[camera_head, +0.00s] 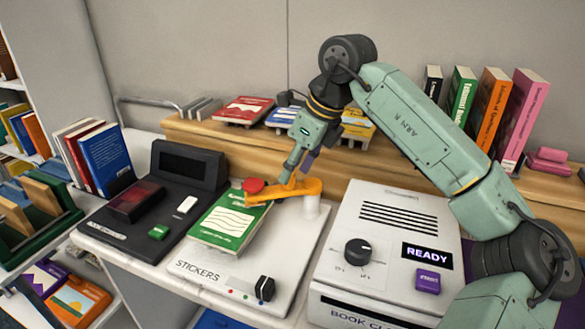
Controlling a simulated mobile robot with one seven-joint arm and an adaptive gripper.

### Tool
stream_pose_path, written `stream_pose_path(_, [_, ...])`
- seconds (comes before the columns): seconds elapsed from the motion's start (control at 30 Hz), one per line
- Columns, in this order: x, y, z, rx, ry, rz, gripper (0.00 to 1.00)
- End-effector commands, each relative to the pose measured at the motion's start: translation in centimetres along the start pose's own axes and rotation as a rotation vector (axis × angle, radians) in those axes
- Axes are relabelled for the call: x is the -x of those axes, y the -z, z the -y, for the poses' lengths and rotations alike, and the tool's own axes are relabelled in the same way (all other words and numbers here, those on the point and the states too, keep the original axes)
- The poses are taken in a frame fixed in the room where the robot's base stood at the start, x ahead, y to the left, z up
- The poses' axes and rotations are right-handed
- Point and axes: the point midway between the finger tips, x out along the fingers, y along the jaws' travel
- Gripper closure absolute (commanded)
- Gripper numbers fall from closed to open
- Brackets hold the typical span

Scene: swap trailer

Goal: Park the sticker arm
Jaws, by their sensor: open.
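The sticker arm (300,188) is orange and runs from a white post (311,208) leftward to a red tip (253,185). It reaches over the far edge of a green book (228,221), which lies on the white STICKERS board (285,262). My gripper (288,177) is open, coming down from above at the middle of the sticker arm. I cannot tell whether its fingers touch the arm, and part of the fingers is hard to make out.
A black scanner unit (135,240) stands left of the board. The white book cleaner (340,260), with a dial and a READY display (427,255), stands close on the right. Behind runs a wooden shelf (200,133) with flat books and several upright books (492,110).

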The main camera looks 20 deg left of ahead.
Motion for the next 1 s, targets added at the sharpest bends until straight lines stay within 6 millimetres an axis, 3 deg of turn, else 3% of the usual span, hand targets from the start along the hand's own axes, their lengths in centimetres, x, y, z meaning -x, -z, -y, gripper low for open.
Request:
stream_pose_path(0.2, [-1.7, 0.0, 0.0, 0.0, 0.0, 0.0, 0.58])
stream_pose_path(0.47, [-1.8, 0.0, 0.0, 0.0, 0.001, 0.0, 0.58])
stream_pose_path(1.0, [-1.8, 0.0, 0.0, 0.0, 0.001, 0.0, 0.93])
